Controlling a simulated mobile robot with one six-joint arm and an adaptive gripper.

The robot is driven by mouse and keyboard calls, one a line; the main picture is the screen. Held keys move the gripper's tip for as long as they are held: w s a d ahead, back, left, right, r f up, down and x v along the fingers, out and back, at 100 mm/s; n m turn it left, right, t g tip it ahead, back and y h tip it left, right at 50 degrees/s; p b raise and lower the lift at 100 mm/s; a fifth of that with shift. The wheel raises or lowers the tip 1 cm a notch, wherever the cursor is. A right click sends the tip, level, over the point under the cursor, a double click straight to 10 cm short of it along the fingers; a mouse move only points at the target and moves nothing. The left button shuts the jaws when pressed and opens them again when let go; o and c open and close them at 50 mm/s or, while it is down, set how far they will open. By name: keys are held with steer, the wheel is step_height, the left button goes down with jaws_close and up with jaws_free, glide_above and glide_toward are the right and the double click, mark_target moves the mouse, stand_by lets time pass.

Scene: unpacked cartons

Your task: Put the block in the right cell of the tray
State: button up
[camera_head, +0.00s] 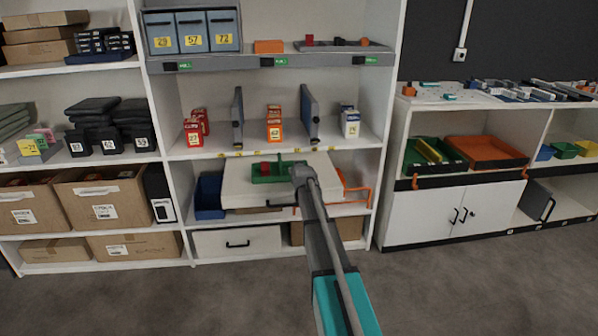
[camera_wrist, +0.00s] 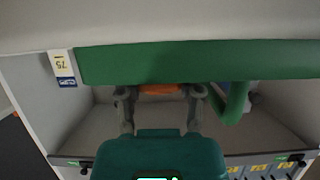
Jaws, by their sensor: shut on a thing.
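The green tray (camera_head: 262,179) lies on a white raised surface on the lower middle shelf, with a green upright handle near its middle. A red piece (camera_head: 265,167) sits in its left part. In the wrist view the tray's green wall (camera_wrist: 190,62) spans the top. My gripper (camera_head: 300,172) is over the tray's right end. In the wrist view its fingers (camera_wrist: 160,95) are shut on an orange block (camera_wrist: 160,89). Most of the block is hidden by the tray wall, so I cannot tell whether it touches the tray floor. The head view hides it behind my gripper.
The white surface (camera_head: 235,196) under the tray stands beside a blue bin (camera_head: 209,196) and an orange wire frame (camera_head: 357,193). The shelf above holds small boxes and upright dividers (camera_head: 309,113). Bare floor lies in front.

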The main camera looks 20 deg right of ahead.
steer(key=shift+f, duration=0.1)
steer(key=o, duration=0.9)
steer(key=shift+o, duration=0.2)
steer(key=shift+s+r, duration=0.1)
steer(key=shift+r, duration=0.1)
steer(key=p+v, duration=0.4)
steer(key=v, duration=0.7)
steer(key=shift+s+p, duration=0.3)
steer(key=shift+s, duration=0.05)
steer(key=shift+a+r, duration=0.1)
